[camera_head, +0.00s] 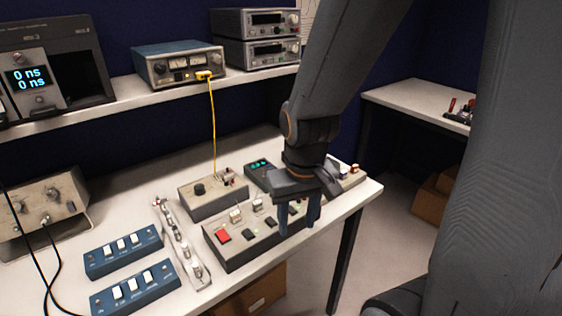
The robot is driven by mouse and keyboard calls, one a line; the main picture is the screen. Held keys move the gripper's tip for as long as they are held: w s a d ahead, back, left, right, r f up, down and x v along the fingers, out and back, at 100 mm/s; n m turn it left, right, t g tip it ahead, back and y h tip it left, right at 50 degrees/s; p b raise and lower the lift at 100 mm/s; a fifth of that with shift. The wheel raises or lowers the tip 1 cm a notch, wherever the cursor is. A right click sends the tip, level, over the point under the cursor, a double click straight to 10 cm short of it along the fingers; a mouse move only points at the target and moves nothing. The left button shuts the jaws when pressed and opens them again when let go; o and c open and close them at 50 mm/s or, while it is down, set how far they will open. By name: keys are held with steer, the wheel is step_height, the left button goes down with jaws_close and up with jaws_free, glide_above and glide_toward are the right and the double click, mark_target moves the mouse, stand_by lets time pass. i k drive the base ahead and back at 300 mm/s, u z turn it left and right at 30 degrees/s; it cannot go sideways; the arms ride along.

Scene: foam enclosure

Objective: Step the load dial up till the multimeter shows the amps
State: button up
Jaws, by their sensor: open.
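A grey box (213,206) with a black knob (199,189) stands on the bench; the knob looks like the load dial. A dark device with a small teal display (260,164) sits right of it and looks like the multimeter. Its figures are too small to read, and my arm hides its right part. My gripper (298,217) points down, open, with its two dark fingers over the right end of a long grey switch box (240,249). It is right of and nearer than the knob. I cannot tell whether the fingers touch the box.
A yellow cable (213,125) runs from the shelf instrument (178,64) down to the knob's box. A metal strip (181,245) and two blue switch boxes (124,249) lie left of the grey switch box. The bench's right edge is close to my gripper.

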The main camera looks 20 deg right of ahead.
mark_target(199, 190)
steer(key=z, duration=1.45)
steer(key=k, duration=0.6)
steer(key=u, duration=1)
steer(key=i, duration=1)
